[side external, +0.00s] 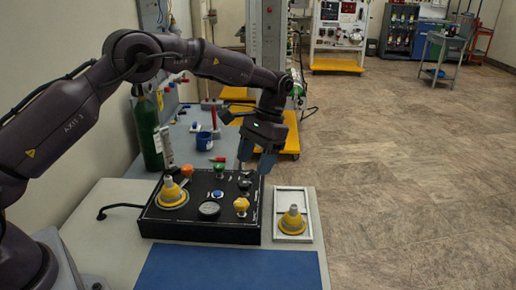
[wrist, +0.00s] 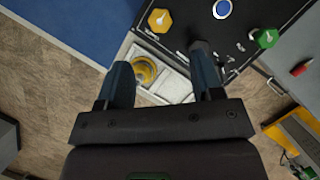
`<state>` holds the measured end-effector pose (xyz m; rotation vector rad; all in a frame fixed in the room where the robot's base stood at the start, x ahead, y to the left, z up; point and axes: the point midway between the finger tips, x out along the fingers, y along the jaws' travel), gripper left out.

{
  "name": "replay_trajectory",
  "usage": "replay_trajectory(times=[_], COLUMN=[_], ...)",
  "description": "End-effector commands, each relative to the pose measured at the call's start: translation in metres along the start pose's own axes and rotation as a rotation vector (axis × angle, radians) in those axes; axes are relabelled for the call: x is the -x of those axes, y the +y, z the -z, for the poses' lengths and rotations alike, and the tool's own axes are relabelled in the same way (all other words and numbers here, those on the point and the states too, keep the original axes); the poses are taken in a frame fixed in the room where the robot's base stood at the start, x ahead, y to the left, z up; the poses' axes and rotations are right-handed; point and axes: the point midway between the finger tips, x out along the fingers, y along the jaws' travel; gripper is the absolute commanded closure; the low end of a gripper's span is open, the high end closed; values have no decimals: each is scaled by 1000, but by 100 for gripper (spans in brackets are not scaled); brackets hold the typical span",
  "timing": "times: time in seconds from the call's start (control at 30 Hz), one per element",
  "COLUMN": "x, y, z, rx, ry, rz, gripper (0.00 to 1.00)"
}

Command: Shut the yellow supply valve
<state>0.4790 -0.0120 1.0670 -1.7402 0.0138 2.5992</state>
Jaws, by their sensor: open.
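The yellow supply valve (side external: 241,205) is a yellow knob on top of the black panel box (side external: 160,228), near its right front corner. In the wrist view the yellow valve (wrist: 160,20) shows near the top, beyond my fingertips and clear of them. My gripper (side external: 255,165) points down over the right rear part of the box, behind the yellow valve. My gripper (wrist: 163,76) is open, with nothing held between its blue fingers. Whether the valve is turned open or shut I cannot tell.
A blue mat (side external: 228,270) lies in front.

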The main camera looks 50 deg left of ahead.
Motion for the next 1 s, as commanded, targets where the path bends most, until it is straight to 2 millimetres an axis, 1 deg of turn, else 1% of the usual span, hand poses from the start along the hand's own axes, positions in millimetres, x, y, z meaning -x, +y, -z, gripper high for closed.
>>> replay_trajectory(times=[0.03,0.1,0.3,0.57,0.67,0.7,0.77,0.8,0.87,0.97,1.0], x=[8,16,27,27,27,24,10,4,2,10,15], y=[0,0,0,0,0,0,1,1,1,1,1], z=[1,1,0,0,3,6,6,4,-3,-23,-34], rx=[0,0,0,0,-1,-3,-6,-8,-10,-13,-13], ry=[3,1,0,-1,19,32,25,25,39,88,112], rz=[0,0,0,1,0,-1,-2,-3,-2,0,1], gripper=[40,40,40,40,40,40,40,40,40,40,40])
